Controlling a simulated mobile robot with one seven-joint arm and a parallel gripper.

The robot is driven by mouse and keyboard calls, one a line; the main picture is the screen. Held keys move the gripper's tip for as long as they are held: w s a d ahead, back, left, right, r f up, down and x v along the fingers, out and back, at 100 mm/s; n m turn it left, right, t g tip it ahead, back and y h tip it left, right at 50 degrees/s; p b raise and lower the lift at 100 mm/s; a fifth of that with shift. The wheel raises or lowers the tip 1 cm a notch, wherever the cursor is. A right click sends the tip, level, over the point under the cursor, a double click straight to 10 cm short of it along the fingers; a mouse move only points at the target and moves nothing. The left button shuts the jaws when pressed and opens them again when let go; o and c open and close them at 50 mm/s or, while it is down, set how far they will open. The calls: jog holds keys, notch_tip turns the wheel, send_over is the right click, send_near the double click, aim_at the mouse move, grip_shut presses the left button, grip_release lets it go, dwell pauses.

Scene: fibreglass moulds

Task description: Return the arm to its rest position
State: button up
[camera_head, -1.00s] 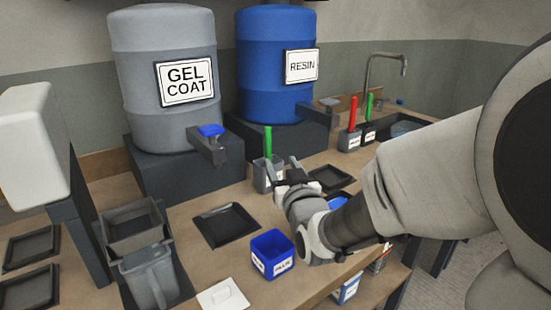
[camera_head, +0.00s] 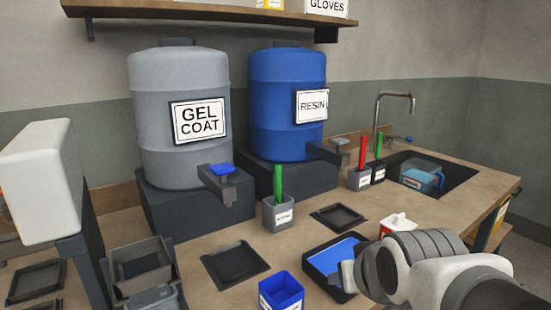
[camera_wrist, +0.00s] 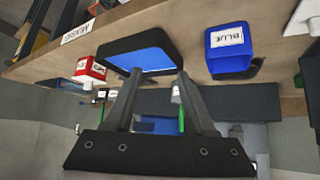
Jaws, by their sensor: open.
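My gripper (camera_head: 350,277) is in the lower right of the head view, close to a black tray with a blue inside (camera_head: 335,258). In the wrist view my gripper (camera_wrist: 158,82) shows two separated fingers with nothing held between them. The black tray (camera_wrist: 140,52) lies beyond the fingertips there; I cannot tell if they touch it. My arm (camera_head: 440,275) reaches in from the lower right corner. The grey cup holding a green-handled tool (camera_head: 278,213) stands on the bench, apart from my gripper.
A blue bin (camera_head: 281,290) stands left of my gripper, and a red-and-white container (camera_head: 397,226) is just behind it. The gel coat drum (camera_head: 182,150) and resin drum (camera_head: 288,130) stand at the back. A sink (camera_head: 445,178) is at the right.

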jog(key=s+d+g, duration=0.2)
jog(key=s+g, duration=0.1)
jog(key=s, duration=0.6)
notch_tip(320, 180, up, 17)
jog(key=p, duration=1.8)
jog(key=shift+s+a+m, duration=0.15)
jog(key=shift+s+m, duration=0.15)
jog(key=shift+s, duration=0.05)
